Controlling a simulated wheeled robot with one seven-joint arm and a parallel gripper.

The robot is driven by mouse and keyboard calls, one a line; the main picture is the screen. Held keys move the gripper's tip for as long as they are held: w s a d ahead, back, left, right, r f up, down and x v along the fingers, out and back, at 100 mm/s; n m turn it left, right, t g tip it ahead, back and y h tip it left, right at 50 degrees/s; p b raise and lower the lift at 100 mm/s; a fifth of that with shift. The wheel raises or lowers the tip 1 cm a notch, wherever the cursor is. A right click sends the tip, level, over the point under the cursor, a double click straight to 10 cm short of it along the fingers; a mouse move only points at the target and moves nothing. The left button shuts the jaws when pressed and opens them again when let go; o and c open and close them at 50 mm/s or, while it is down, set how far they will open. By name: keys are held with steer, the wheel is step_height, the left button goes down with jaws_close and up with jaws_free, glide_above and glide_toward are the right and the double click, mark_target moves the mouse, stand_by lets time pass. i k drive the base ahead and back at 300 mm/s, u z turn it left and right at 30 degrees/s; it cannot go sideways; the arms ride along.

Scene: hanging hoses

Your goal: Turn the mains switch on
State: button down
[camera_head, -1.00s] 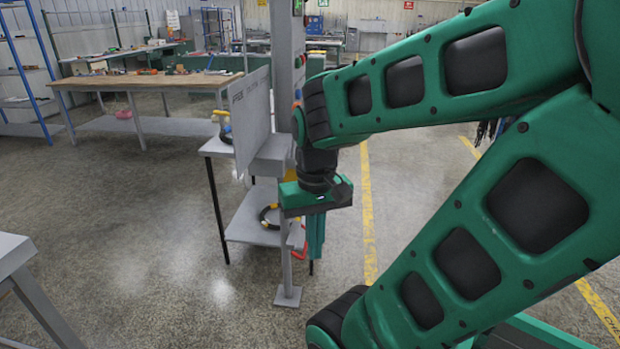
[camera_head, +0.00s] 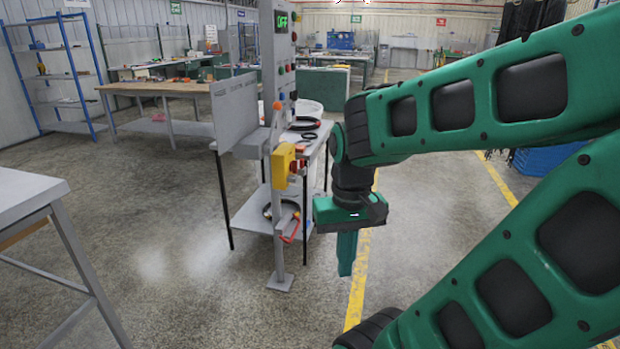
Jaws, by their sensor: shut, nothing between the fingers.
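A grey post (camera_head: 268,45) stands left of my arm with a small display (camera_head: 282,20) near its top reading OFF in green. Lower on the post is a yellow box (camera_head: 283,168) with a small red part on its right side, which looks like the mains switch; its exact setting cannot be made out. My gripper (camera_head: 346,268) points down, shut and empty, to the right of the yellow box and lower than it in the picture, apart from it.
A grey table (camera_head: 248,222) behind the post carries black hoses (camera_head: 305,124), with more hoses on its lower shelf. A grey panel (camera_head: 235,108) juts left from the post. Another grey table (camera_head: 25,190) is at the left edge. Open floor (camera_head: 165,235) lies between.

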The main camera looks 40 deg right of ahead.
mark_target(293, 165)
steer(key=z, duration=0.05)
steer(key=k, duration=0.15)
steer(key=z, duration=0.9)
steer(key=i, duration=1.05)
steer(key=z, duration=1.85)
steer(key=i, duration=1.1)
steer(key=u, duration=0.05)
